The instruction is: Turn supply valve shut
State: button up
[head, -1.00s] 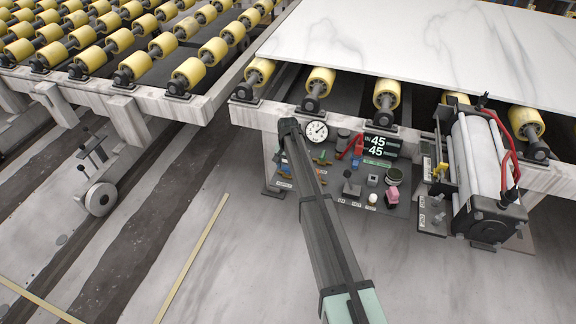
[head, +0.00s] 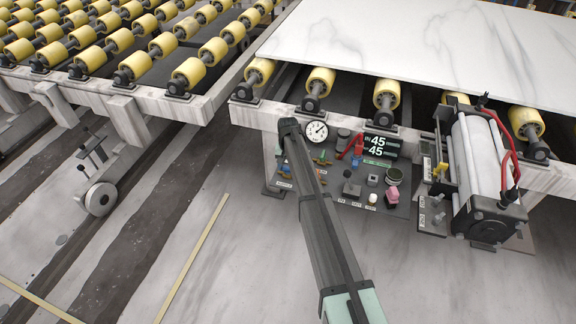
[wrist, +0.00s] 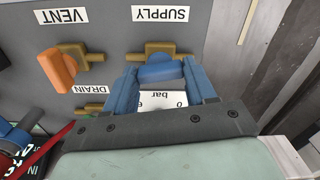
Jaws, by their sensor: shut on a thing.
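The supply valve shows in the wrist view as a brass body (wrist: 160,50) under an upside-down SUPPLY label (wrist: 160,14). Its blue handle (wrist: 160,73) lies crosswise in the picture. My gripper (wrist: 161,80) has a blue finger on each side of the handle and is shut on it. In the head view my arm comes up from the bottom and ends at the control panel (head: 350,200), left of its middle.
The vent valve (wrist: 57,72) has an orange handle, left of the gripper. The drain valve (wrist: 90,107) is partly hidden. A dial gauge (head: 317,131) sits close to the arm's end.

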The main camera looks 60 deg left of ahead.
jog(key=n, duration=0.4)
jog(key=shift+n, duration=0.3)
jog(key=n, duration=0.3)
jog(key=shift+n, duration=0.4)
jog(key=n, duration=0.3)
jog(key=shift+n, duration=2.1)
jog(key=o, duration=1)
jog(key=shift+o, duration=0.2)
jog(key=shift+r, duration=0.1)
notch_tip(320, 180, up, 14)
jog(key=shift+f, duration=0.2)
